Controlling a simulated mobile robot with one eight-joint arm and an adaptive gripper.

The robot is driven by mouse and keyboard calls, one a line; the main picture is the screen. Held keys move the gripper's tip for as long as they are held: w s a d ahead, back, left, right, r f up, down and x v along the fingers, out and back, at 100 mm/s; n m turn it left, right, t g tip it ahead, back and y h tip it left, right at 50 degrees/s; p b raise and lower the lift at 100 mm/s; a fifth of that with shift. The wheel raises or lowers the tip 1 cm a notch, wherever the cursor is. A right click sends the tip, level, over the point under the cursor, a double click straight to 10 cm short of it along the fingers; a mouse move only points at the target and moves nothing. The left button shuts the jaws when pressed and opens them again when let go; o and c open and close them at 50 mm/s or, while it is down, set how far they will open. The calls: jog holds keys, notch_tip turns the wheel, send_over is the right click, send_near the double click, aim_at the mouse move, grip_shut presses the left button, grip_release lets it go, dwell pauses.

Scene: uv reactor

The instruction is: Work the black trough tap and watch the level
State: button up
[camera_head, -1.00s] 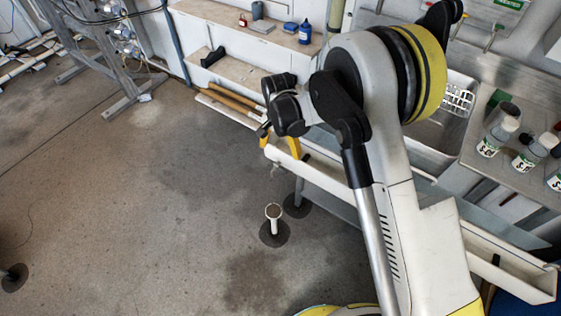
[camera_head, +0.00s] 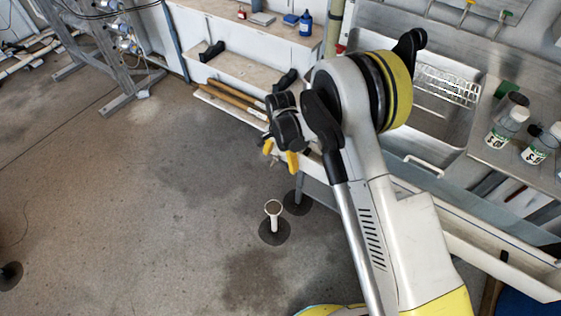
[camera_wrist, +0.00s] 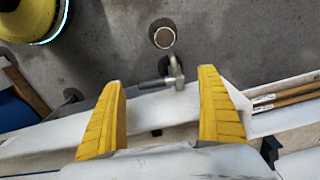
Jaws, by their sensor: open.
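My gripper (camera_head: 281,154) is over the left end of the long white trough (camera_head: 480,235), its two yellow fingers apart. In the wrist view, my gripper (camera_wrist: 163,78) is open and empty. A small metal tap with a black lever (camera_wrist: 150,85) shows between the fingertips, at the side of the trough (camera_wrist: 145,108). I cannot tell how far below the fingertips it is, and no contact is visible. In the head view my gripper and arm hide the tap. No water level can be read.
An upright white drain pipe (camera_head: 273,213) stands on the floor near the trough. Wooden-handled tools (camera_head: 235,98) lie on a low ledge behind my gripper. Labelled bottles (camera_head: 507,127) stand on the counter at right. Open floor lies to the left.

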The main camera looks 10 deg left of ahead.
jog(key=c, duration=1.3)
jog(key=shift+w+d+n, duration=0.1)
jog(key=shift+n, duration=0.6)
jog(key=o, duration=1.3)
jog(key=shift+r, duration=0.1)
notch_tip(320, 180, up, 12)
